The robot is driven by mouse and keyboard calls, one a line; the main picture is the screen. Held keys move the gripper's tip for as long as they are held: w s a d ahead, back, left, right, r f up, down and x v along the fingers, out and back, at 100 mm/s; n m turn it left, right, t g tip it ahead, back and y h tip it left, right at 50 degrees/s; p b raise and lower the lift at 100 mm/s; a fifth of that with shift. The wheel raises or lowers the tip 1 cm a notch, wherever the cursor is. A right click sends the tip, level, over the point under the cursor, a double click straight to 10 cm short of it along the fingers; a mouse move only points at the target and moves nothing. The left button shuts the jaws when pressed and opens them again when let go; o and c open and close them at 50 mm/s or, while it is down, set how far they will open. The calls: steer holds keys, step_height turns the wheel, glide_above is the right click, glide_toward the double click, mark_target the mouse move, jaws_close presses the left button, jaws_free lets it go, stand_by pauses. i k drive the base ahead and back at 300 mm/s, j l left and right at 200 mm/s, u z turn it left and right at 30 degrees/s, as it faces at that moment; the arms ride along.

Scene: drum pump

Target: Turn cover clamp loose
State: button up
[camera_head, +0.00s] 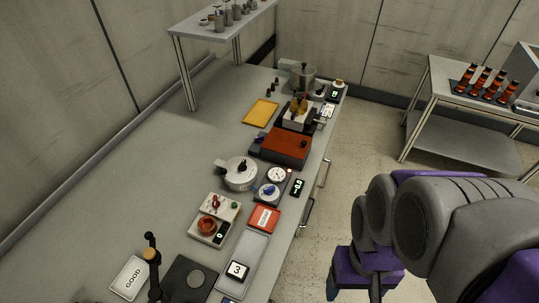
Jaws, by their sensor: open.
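No part is clearly marked as the cover clamp, and at this size I cannot tell which one it is. Farther back is a silver lidded pot (302,76) with a dark knob. My arm's grey and purple links fill the lower right, over the floor and to the right of the bench.
The grey bench (130,160) is bare along its left side. Near the drum are a dial unit (269,192), a red-knob box (214,219) and an orange-topped box (284,146). A raised shelf (205,32) stands at the back left. A side table (480,110) stands right.

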mark_target(241, 167)
steer(key=i+l, duration=0.1)
steer(key=i+l+u, duration=0.1)
steer(key=u, duration=0.35)
steer(key=i+l+u, duration=0.25)
steer(key=u, duration=0.95)
steer(key=i+l, duration=0.05)
